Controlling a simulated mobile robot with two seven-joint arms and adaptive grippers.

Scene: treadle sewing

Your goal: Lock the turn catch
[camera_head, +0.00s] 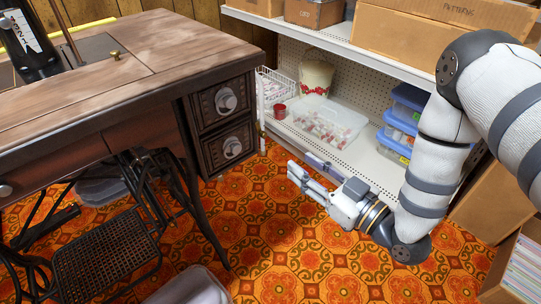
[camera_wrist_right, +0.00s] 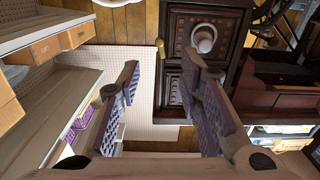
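The wooden sewing cabinet (camera_head: 90,95) stands at the left of the head view. A small brass knob (camera_head: 115,55) stands up on its top beside the grey machine plate; it looks like the turn catch, but its setting is too small to read. My right gripper (camera_head: 301,170) is over the carpet, to the right of the cabinet and well apart from it. In the right wrist view its two fingers (camera_wrist_right: 160,72) are spread with nothing between them, facing the cabinet's drawers (camera_wrist_right: 203,40). My left gripper is not in view.
White pegboard shelving (camera_head: 340,150) holds a tray, a tin and blue-lidded boxes (camera_head: 405,115). A cardboard box (camera_head: 440,30) sits on its upper shelf. The iron treadle (camera_head: 105,260) is under the cabinet. Patterned carpet (camera_head: 265,220) lies open between cabinet and shelves.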

